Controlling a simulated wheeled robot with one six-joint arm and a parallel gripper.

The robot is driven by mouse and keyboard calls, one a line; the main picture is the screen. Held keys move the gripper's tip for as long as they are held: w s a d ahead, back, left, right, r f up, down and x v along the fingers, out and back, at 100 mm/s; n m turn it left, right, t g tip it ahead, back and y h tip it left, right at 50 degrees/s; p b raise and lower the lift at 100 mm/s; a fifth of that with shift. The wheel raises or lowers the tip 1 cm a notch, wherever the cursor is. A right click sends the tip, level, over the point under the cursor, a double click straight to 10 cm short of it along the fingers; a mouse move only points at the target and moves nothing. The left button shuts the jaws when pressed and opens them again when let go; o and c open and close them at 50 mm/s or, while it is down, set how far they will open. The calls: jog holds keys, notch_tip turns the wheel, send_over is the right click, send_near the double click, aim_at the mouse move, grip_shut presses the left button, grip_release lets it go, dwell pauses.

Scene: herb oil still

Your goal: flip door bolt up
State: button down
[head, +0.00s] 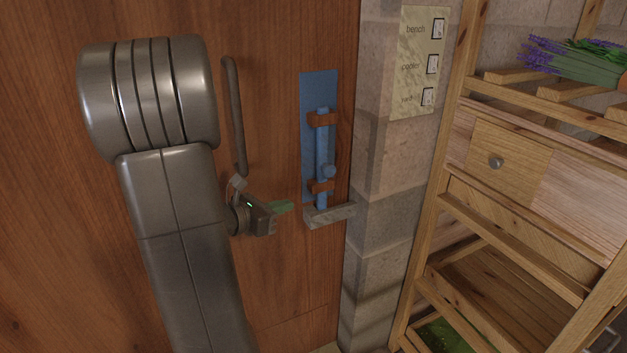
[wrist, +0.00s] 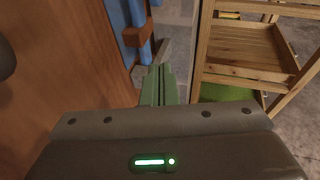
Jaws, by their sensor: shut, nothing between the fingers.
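The door bolt (head: 322,150) is a blue upright rod with a small side knob, on a blue plate (head: 318,88) fixed to the brown wooden door (head: 270,60). Two brown brackets hold the rod, and its lower end is down at a grey metal catch (head: 330,215). My gripper (head: 284,207) is shut and empty, with green fingers, just left of the bolt's lower end and apart from it. In the wrist view the shut fingers (wrist: 158,85) point toward the catch (wrist: 150,65), with the bolt's lower part (wrist: 136,15) above left.
A curved dark handle (head: 235,115) is on the door left of the bolt. A stone pillar (head: 385,170) with a switch panel (head: 420,60) stands right of the door. A wooden shelf unit (head: 520,180) with a drawer and lavender (head: 575,58) stands further right.

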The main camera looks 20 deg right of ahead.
jog(key=shift+s, duration=0.1)
send_near(318, 183)
jog(key=s+d+f, duration=0.2)
jog(key=d+f, duration=0.1)
jog(key=d, duration=0.2)
jog(key=d+r, duration=0.1)
jog(key=w+d+r, duration=0.1)
jog(key=r, duration=0.1)
jog(key=shift+d+r+p, duration=0.1)
jog(key=shift+r+p, duration=0.1)
jog(key=shift+p, duration=0.2)
